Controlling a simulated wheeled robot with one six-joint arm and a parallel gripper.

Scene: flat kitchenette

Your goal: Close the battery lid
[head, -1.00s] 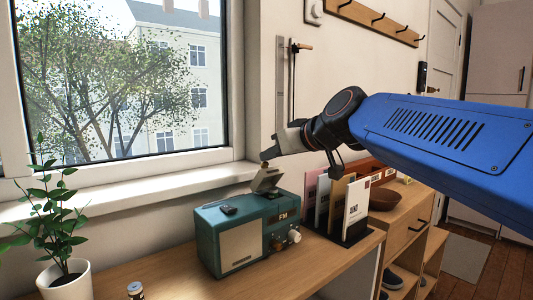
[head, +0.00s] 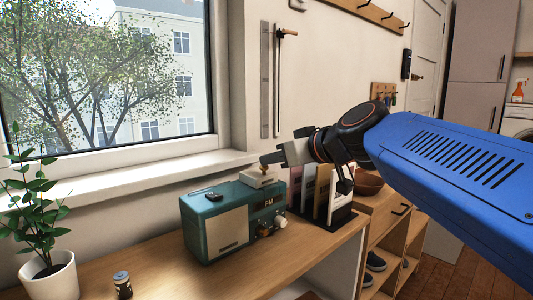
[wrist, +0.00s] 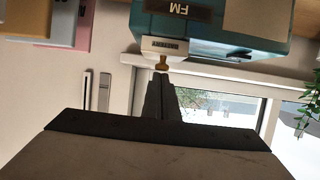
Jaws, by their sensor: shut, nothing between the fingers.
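The teal radio (head: 220,228) stands on the wooden counter under the window. Its pale battery lid (head: 262,179) is down over the right end of the radio's top; I cannot tell whether it is fully flush. In the wrist view the picture is inverted, and the lid (wrist: 163,46) shows a dark label and a small brass knob (wrist: 161,63). My gripper (head: 268,159) is shut and empty, its tips just above the knob. In the wrist view my gripper's fingertips (wrist: 160,78) are close to the knob; contact is unclear.
A letter rack (head: 322,192) with upright cards stands right of the radio, below my wrist. A small battery-like cylinder (head: 122,285) stands on the counter (head: 165,270) at front left. A potted plant (head: 48,276) is at far left. A bowl (head: 367,184) stands behind the rack.

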